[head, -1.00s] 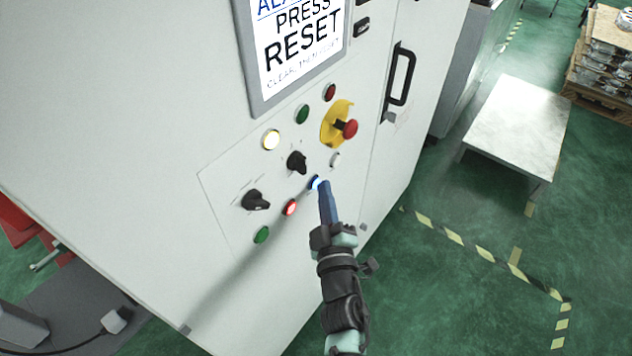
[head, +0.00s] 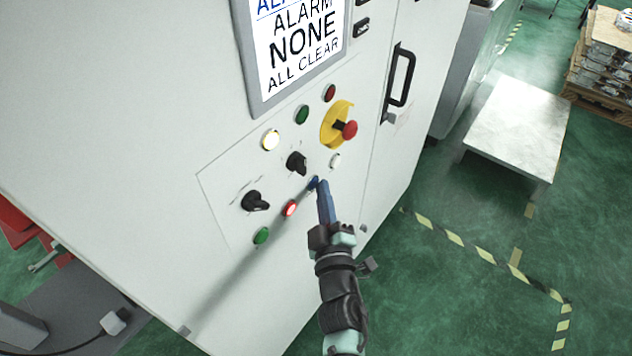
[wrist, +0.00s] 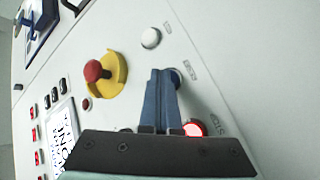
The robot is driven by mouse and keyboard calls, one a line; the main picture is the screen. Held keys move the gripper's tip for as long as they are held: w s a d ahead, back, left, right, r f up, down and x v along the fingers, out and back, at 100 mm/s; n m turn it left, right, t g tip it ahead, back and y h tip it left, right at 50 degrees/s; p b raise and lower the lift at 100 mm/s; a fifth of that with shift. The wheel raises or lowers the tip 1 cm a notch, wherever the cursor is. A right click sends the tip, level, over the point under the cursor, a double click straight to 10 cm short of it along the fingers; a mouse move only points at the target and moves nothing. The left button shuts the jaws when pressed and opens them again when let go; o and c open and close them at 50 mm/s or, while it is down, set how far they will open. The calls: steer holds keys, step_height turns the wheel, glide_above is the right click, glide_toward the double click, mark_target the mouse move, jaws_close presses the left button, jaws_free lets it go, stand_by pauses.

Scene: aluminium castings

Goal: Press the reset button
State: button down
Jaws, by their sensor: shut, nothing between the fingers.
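The blue button (head: 313,183), the likely reset button, is on the sloping white control panel, left of my fingertips in the head view. It is dark, not lit. In the wrist view the blue button (wrist: 177,77) shows just right of the fingertips, partly hidden by them. My gripper (head: 322,184) is shut and empty, its blue fingers pointing at the panel right beside the button. Whether the tips touch it I cannot tell. The display screen (head: 300,45) above reads "ALARM NONE ALL CLEAR".
A lit red button (head: 290,208) and a white button (head: 335,160) flank the blue one. A red emergency stop (head: 350,129) on a yellow plate and black selector knobs (head: 297,162) stick out nearby. A door handle (head: 402,75) is to the right.

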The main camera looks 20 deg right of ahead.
steer(key=shift+s+d+p, duration=0.35)
steer(key=shift+s+p, duration=0.05)
steer(key=shift+s, duration=0.2)
steer(key=s+d+p, duration=0.1)
steer(key=s, duration=0.1)
steer(key=s+d+p, duration=0.2)
steer(key=shift+d, duration=0.1)
stand_by(0.9)
